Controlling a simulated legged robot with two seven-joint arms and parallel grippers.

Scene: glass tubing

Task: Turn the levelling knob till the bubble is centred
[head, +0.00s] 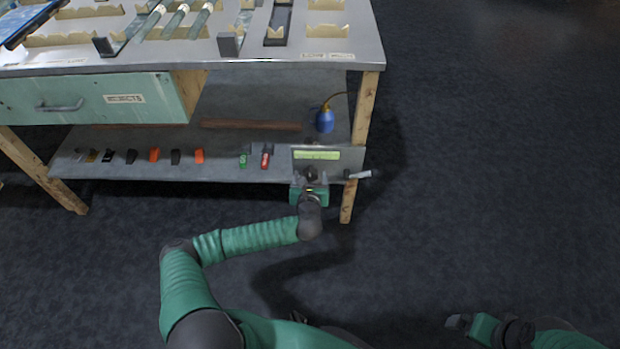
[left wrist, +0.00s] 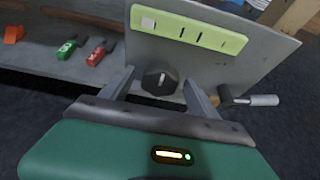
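The levelling knob (left wrist: 160,80) is dark and faceted with a pale pointer line. It sits on the lower part of a grey plate (left wrist: 255,58), which also shows in the head view (head: 342,165). Above the knob is a yellow-green level vial (left wrist: 210,38) with dark marks. A pale oval, seemingly the bubble (left wrist: 147,22), lies at the vial's left end, left of the marks. My left gripper (left wrist: 159,79) is open, one finger on each side of the knob, with gaps seen on both sides. My right gripper (head: 459,321) is low over the floor at right; its fingers are unclear.
A crank with a pale handle (left wrist: 262,100) sticks out right of the plate, close to my right-hand finger. Green and red clips (left wrist: 95,57) lie on the lower shelf (head: 225,172). A blue bottle (head: 325,121) stands behind the plate. Floor right of the bench is clear.

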